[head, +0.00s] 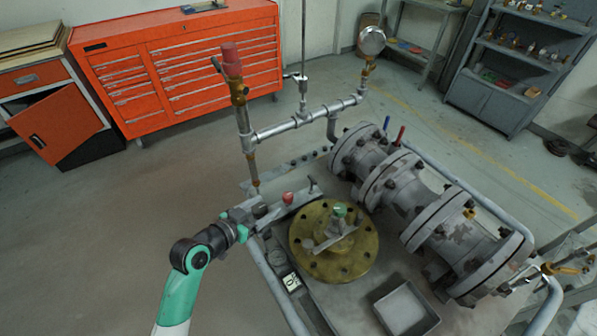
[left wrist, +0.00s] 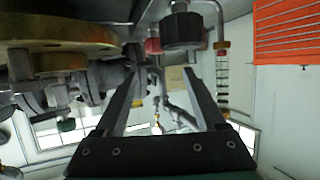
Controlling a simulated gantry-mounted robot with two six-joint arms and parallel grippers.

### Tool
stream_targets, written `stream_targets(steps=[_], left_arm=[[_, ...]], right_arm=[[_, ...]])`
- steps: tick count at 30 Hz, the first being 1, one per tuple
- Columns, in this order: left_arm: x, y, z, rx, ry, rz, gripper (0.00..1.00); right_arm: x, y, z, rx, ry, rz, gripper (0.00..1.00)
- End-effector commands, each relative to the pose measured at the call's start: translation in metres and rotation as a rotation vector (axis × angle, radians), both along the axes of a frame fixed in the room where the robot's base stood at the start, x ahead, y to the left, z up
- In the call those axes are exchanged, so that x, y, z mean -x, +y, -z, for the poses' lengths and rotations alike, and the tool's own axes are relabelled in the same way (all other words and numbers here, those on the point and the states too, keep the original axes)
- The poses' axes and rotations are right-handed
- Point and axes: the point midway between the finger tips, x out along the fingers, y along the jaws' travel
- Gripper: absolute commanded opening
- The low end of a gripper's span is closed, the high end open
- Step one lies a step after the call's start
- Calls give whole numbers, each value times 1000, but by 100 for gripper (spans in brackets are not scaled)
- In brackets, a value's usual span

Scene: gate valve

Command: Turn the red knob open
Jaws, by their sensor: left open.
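The red knob (head: 288,198) sits low on the valve rig, left of the round brass flange. In the left wrist view a red knob (left wrist: 153,46) shows beyond the fingertips, beside a dark round knob (left wrist: 183,28) that stands nearer. My left gripper (head: 256,207) is open, just left of the red knob and close to the dark knob. Its two fingers (left wrist: 160,75) are spread with nothing seen between them but background. In the head view the fingertips blend with the grey fittings, so I cannot tell whether they touch anything. My right gripper is not in view.
The brass flange (head: 334,262) with a green-topped stem lies right of the gripper. A vertical pipe with a red cap (head: 231,60) rises behind it. Large grey flanged pipes (head: 400,200) stand to the right. An orange tool cabinet (head: 185,65) is far back; floor at left is clear.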

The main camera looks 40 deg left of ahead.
Motion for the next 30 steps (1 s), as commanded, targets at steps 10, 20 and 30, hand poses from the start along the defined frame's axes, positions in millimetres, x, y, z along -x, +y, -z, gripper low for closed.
stream_targets(steps=[10, 20, 30], left_arm=[[-23, 2, 13, 0, 0, 2, 72], [-89, 7, 40, 0, 0, 1, 72], [-107, 8, 44, 0, 1, 0, 72]], right_arm=[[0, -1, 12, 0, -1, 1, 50], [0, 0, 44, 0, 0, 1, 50], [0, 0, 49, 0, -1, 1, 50]])
